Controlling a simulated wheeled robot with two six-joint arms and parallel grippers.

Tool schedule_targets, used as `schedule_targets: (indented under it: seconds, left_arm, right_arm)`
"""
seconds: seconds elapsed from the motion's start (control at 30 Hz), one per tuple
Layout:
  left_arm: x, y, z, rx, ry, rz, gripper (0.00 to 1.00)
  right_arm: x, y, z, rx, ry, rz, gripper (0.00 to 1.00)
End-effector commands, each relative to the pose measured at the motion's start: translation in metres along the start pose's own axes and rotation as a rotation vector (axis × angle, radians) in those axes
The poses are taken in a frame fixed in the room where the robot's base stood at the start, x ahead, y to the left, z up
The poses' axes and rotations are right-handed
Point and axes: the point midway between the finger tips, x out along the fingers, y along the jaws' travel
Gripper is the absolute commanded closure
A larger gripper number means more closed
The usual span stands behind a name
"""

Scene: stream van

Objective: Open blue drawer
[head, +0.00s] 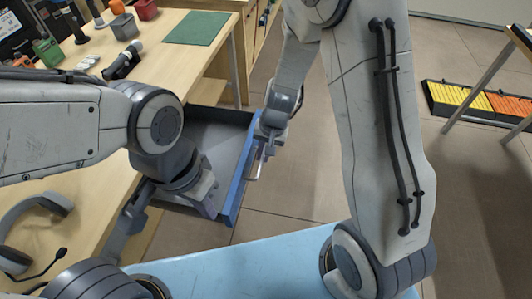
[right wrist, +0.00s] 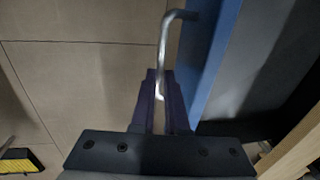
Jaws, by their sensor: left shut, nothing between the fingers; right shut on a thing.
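The blue drawer (head: 238,190) is pulled out from the wooden desk, and its grey inside shows in the head view. Its blue front edge also shows in the right wrist view (right wrist: 208,50). My right gripper (head: 262,146) is shut on the drawer's silver handle (head: 257,168). In the right wrist view the handle (right wrist: 164,50) runs down between the fingers of the gripper (right wrist: 159,84). My left gripper (head: 124,232) is shut and empty over the near part of the desk. My left forearm and wrist hide part of the drawer.
The wooden desk (head: 180,72) holds a green mat (head: 196,28), a dark microphone-like object (head: 122,60) and headphones (head: 40,205). Bare tiled floor (head: 295,190) lies right of the drawer. A tray with yellow and orange parts (head: 470,101) is at the right.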

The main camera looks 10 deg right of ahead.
Motion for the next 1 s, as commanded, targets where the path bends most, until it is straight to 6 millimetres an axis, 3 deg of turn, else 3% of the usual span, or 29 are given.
schedule_targets:
  seconds: [0.2, 0.23, 0.57, 0.67, 1.0]
  left_arm:
    - [-0.001, 0.0, 0.0, 0.0, 0.0, 0.0, 1.0]
    - [-0.001, 0.0, 0.0, 0.0, 0.0, 0.0, 1.0]
    - [-0.001, 0.0, 0.0, 0.0, 0.0, 0.0, 1.0]
    - [-0.005, 0.0, 0.0, 0.0, 0.0, 0.0, 1.0]
    - [-0.027, 0.002, -0.001, 0.0, 0.0, 0.0, 1.0]
  right_arm:
    - [0.0, 0.001, 0.004, -0.001, -0.013, 0.002, 1.0]
    - [0.0, 0.001, 0.004, 0.0, -0.013, 0.002, 0.76]
    - [-0.002, 0.001, 0.002, 0.001, -0.007, 0.001, 0.75]
    - [-0.011, 0.0, 0.001, 0.003, -0.005, -0.001, 0.75]
    - [-0.076, 0.0, 0.001, 0.001, -0.004, -0.001, 0.75]
